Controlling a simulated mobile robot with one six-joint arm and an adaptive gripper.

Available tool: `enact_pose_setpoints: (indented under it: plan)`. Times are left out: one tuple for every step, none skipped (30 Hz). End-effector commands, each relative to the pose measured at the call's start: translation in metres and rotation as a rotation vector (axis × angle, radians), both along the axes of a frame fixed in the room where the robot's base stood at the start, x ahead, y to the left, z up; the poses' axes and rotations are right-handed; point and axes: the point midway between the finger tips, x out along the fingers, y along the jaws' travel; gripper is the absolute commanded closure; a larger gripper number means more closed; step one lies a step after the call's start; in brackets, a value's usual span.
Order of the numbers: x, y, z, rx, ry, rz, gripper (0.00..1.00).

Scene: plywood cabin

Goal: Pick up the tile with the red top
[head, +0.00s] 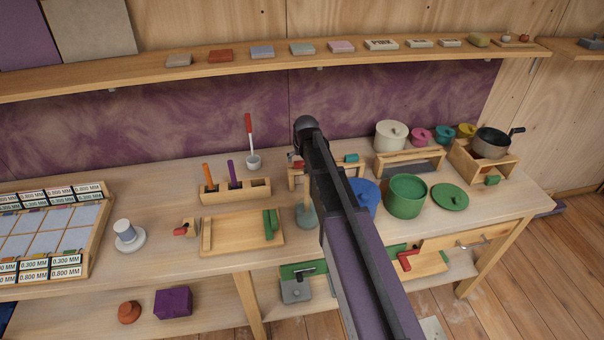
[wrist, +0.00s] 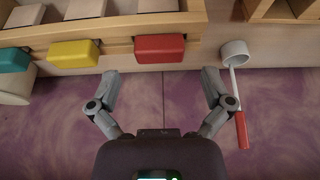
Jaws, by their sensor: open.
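The tile with the red top (wrist: 160,48) stands in a wooden rack (wrist: 192,20), at the right end of a row in the wrist view. Beside it are a yellow-topped tile (wrist: 73,53) and a teal-topped tile (wrist: 14,60). My gripper (wrist: 160,84) is open and empty, its fingers spread on either side of the red top's width, apart from it on the purple wall side. In the head view the red top (head: 298,164) and teal top (head: 351,158) show beside my arm. My arm hides the yellow one and most of my gripper.
A white cup with a red handle (wrist: 240,125) is close to my right finger in the wrist view. In the head view, a blue pot (head: 365,196) and a green pot (head: 405,197) stand right of my arm. A shelf (head: 240,70) runs above the bench.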

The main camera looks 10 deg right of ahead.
Motion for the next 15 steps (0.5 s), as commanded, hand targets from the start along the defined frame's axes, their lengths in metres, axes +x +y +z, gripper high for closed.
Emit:
enact_pose_setpoints:
  plan:
    - [0.003, 0.0, -0.008, 0.0, 0.0, 0.0, 0.0]
    - [0.004, 0.0, -0.011, 0.0, 0.0, 0.0, 0.0]
    - [0.006, 0.0, -0.014, 0.0, 0.0, 0.0, 0.0]
    - [0.007, 0.0, -0.016, 0.0, 0.0, 0.0, 0.0]
    - [0.008, 0.0, -0.018, 0.0, 0.0, 0.0, 0.0]
    - [0.009, 0.0, -0.021, 0.0, 0.0, 0.0, 0.0]
    - [0.01, 0.0, -0.023, 0.0, 0.0, 0.0, 0.0]
    - [0.011, 0.0, -0.025, 0.0, 0.0, 0.0, 0.0]
    - [0.012, 0.0, -0.028, 0.0, 0.0, 0.0, 0.0]
    - [0.013, 0.0, -0.029, 0.0, 0.0, 0.0, 0.0]
    - [0.013, 0.0, -0.03, 0.0, 0.0, 0.0, 0.0]
    - [0.014, 0.0, -0.032, 0.0, 0.0, 0.0, 0.0]
    - [0.014, 0.0, -0.033, 0.0, 0.0, 0.0, 0.0]
    - [0.014, 0.0, -0.033, 0.0, 0.0, 0.0, 0.0]
    - [0.015, 0.0, -0.034, 0.0, 0.0, 0.0, 0.0]
